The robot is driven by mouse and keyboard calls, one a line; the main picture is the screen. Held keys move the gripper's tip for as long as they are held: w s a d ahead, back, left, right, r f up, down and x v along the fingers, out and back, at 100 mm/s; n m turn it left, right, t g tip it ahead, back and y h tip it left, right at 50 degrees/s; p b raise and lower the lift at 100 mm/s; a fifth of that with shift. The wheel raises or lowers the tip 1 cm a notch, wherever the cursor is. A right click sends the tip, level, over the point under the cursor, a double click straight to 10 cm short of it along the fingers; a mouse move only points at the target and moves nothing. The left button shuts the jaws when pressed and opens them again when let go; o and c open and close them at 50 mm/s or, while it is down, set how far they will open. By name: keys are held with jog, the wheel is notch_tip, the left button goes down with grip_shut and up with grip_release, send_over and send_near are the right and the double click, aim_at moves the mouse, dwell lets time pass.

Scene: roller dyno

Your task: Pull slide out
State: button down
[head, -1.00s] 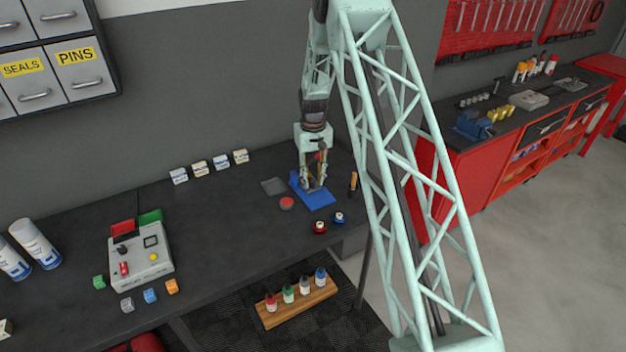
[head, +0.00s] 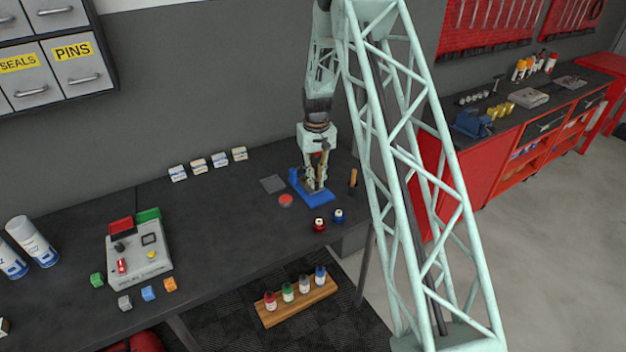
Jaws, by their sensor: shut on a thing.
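A blue fixture (head: 318,198) with an upright part at its left end stands on the dark workbench, near the right end. My gripper (head: 314,188) points down over this fixture, with its fingers low at the middle of the base. It is shut on a small part there, which I take to be the slide. The fingers mostly hide this part, and its shape and how far it is out cannot be made out.
A grey plate (head: 272,184) and a red-topped disc (head: 286,200) lie left of the fixture. A red bottle (head: 319,225) and a blue bottle (head: 338,216) stand in front. A wooden-handled tool (head: 353,178) is right. The bench's middle is clear.

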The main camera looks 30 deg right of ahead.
jog(key=shift+s+d+b, duration=0.2)
jog(key=shift+s+b, duration=1.3)
jog(key=shift+s, duration=2.75)
jog(key=c, duration=2.8)
grip_release()
jog(key=shift+s, duration=0.15)
jog(key=shift+o, duration=1)
jog(key=shift+r, duration=0.1)
notch_tip(320, 180, up, 12)
